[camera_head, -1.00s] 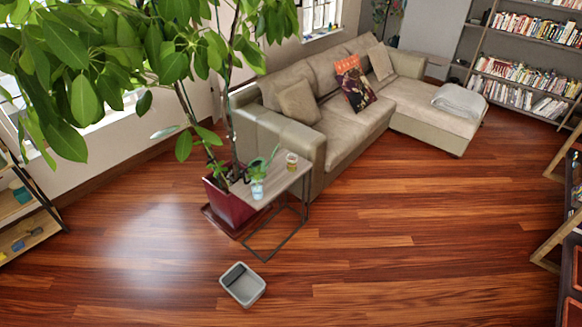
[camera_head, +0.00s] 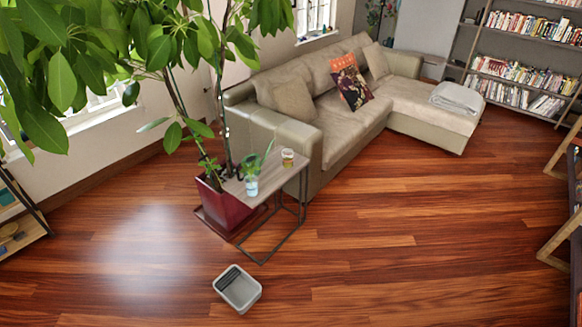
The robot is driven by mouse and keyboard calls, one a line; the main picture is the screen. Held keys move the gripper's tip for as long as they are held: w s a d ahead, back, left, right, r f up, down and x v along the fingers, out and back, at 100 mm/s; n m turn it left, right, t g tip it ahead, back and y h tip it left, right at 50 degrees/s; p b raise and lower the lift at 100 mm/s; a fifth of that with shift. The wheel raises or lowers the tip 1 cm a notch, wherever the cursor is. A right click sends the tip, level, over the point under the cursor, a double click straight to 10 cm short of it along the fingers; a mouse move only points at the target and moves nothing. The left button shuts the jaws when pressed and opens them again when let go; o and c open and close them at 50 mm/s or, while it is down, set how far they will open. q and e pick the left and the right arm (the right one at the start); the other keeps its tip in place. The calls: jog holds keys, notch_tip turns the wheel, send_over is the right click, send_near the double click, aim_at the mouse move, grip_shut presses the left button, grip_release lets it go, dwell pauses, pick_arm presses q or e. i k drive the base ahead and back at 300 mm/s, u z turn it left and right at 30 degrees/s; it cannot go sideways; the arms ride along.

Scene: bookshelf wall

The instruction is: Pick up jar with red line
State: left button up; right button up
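A small amber jar (camera_head: 287,157) with a pale top stands upright on the far end of a narrow side table (camera_head: 268,174) beside the sofa arm. It is too small to make out a red line on it. A clear glass with pale blue contents (camera_head: 251,187) and a green sprig stands near the table's other end. Neither of my grippers is in view.
A grey bin (camera_head: 240,292) stands on the wooden floor in front. A large plant in a red pot (camera_head: 224,207) is beside the table. A beige sofa (camera_head: 330,140) is behind. Open floor (camera_head: 400,240) lies to the right.

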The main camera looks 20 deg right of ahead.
aim_at(287, 154)
jog(key=z, duration=1.95)
jog(key=i, duration=3.05)
jog(key=u, duration=2.75)
